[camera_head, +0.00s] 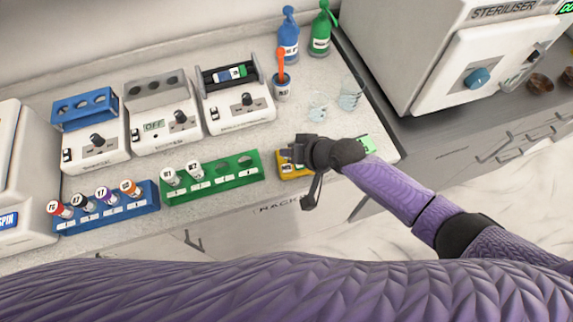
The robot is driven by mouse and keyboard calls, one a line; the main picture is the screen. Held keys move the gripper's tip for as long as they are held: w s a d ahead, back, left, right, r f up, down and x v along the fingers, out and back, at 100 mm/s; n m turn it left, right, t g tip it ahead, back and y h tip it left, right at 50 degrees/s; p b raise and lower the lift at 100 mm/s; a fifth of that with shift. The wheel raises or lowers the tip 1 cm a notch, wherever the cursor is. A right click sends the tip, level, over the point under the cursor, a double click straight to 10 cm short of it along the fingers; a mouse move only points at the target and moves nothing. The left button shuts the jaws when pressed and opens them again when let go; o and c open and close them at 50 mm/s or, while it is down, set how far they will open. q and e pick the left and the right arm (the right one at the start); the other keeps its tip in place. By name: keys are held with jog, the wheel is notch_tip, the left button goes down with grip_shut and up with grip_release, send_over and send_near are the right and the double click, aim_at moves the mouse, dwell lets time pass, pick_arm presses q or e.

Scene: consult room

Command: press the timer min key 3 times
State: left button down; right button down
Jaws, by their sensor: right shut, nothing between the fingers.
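The yellow timer (296,170) sits near the front edge of the counter, right of the green rack. A dark key with faint lettering shows on its left part. My right gripper (290,154) is shut and empty, over the timer's upper edge. The gripper and wrist hide much of the timer, including its right side. I cannot tell whether the fingertips touch a key. My left gripper is not in view.
A green tube rack (215,184) and a blue tube rack (105,219) stand to the left. Several white devices stand behind them. A steriliser (440,65) stands right.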

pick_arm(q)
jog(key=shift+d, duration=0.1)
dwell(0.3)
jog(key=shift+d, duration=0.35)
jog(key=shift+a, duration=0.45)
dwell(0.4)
